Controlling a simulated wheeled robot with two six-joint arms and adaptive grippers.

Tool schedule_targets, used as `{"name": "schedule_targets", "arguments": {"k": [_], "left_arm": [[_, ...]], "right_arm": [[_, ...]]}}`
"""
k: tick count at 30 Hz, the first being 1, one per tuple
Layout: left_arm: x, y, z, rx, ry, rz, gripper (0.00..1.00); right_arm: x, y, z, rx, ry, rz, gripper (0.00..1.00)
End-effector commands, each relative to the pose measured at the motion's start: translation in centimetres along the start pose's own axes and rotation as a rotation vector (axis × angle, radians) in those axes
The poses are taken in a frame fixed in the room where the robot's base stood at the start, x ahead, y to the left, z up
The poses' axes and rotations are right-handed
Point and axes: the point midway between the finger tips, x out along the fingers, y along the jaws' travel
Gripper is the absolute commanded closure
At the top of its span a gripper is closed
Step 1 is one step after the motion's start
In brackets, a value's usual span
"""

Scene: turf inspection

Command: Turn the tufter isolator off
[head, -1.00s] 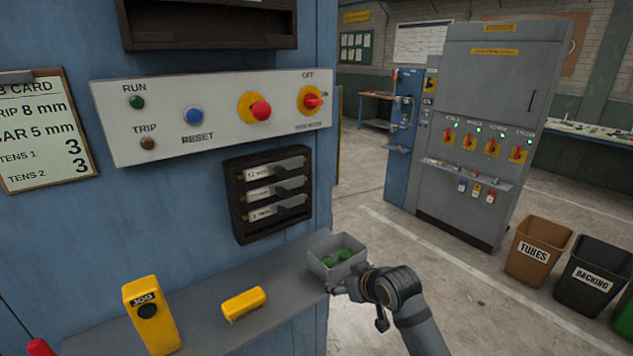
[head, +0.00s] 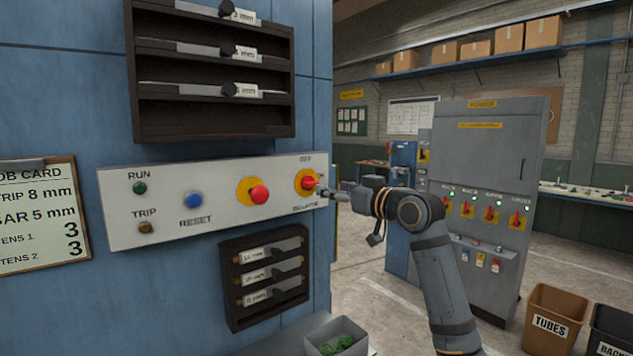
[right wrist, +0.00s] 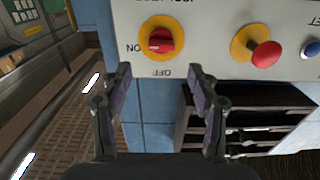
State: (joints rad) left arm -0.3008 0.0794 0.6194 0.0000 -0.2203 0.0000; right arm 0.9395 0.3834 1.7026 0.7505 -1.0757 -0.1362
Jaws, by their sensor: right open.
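The isolator (head: 308,181) is a red rotary knob on a yellow disc at the right end of the pale control panel (head: 170,228). OFF is printed above it in the head view. In the right wrist view the picture is upside down: the isolator (right wrist: 162,40) shows with ON to its left and OFF below, its red handle lying sideways, along the ON direction. My right gripper (head: 328,192) is just right of the knob in the head view. In the right wrist view its fingers (right wrist: 160,82) are apart, with nothing between them, short of the knob. My left gripper is out of view.
A red push button (head: 259,195) on yellow and a blue RESET button (head: 193,201) sit left of the isolator. Dark racks (head: 232,292) are above and below the panel. A grey cabinet (head: 480,150) with similar red switches stands behind my arm.

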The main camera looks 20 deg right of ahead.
Motion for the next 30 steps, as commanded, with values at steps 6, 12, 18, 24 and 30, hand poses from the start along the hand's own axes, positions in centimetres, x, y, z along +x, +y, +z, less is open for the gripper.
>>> {"name": "schedule_targets", "arguments": {"k": [6,12,18,24,30], "left_arm": [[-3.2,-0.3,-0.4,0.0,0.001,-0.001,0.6],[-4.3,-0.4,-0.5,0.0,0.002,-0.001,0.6],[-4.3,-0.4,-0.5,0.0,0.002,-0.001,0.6],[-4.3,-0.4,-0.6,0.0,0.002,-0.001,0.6],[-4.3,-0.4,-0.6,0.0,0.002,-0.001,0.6]], "right_arm": [[4.8,-0.1,-0.7,0.006,-0.001,-0.003,0.4],[7.5,0.0,-0.3,0.002,-0.001,-0.001,0.4],[8.0,-0.1,0.0,0.0,-0.001,0.0,0.4],[8.0,0.0,0.0,0.0,-0.001,0.0,0.48],[8.0,0.0,0.0,0.0,-0.001,0.0,0.75]]}}
